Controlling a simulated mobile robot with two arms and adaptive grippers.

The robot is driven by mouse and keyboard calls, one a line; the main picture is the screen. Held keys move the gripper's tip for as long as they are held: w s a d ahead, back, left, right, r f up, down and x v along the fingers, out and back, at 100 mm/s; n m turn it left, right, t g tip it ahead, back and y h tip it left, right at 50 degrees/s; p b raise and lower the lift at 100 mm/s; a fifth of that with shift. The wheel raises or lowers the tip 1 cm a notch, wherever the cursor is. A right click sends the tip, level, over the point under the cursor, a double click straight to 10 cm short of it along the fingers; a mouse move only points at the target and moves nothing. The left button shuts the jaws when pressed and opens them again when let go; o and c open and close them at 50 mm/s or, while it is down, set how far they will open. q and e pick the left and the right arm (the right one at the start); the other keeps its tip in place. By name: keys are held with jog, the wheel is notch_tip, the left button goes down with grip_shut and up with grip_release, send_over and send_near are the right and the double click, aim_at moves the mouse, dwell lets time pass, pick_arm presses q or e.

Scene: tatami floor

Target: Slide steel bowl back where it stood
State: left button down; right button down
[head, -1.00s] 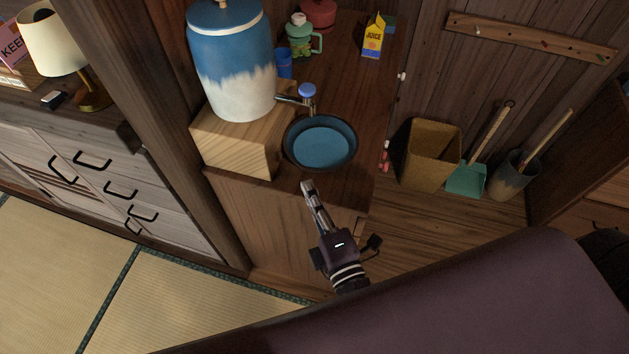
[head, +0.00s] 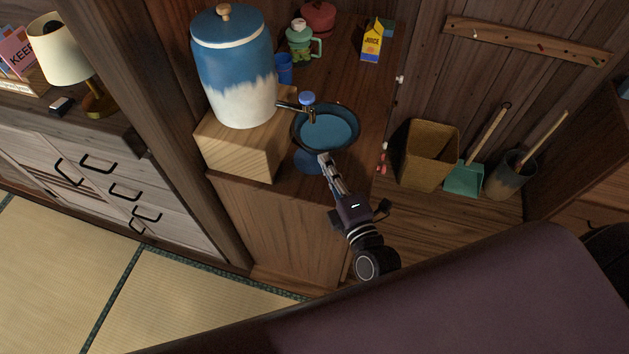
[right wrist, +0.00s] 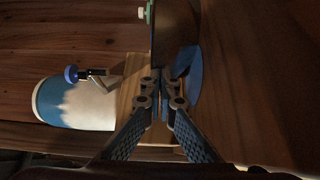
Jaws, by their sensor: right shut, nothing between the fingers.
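The steel bowl (head: 328,130) looks dark-rimmed with a blue inside. It sits upright on the wooden counter, beneath the tap (head: 296,107) of the blue and white water crock (head: 235,75). A flat blue disc (head: 307,162) shows on the counter in front of the bowl; it also shows in the right wrist view (right wrist: 188,78). My right gripper (head: 323,157) is shut and empty, its tips at the bowl's near side; whether they touch is unclear. In the right wrist view the bowl's dark side (right wrist: 172,30) is just beyond the fingers (right wrist: 160,78). My left gripper is out of view.
The crock stands on a wooden block (head: 240,148) left of the bowl. A blue cup (head: 284,68), green pitcher (head: 301,42), red pot (head: 318,17) and juice carton (head: 372,42) stand farther back. The counter's right edge is close to the bowl.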

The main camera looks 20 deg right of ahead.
aim_at(343, 140)
jog(key=w+d, duration=0.8)
jog(key=w, duration=0.1)
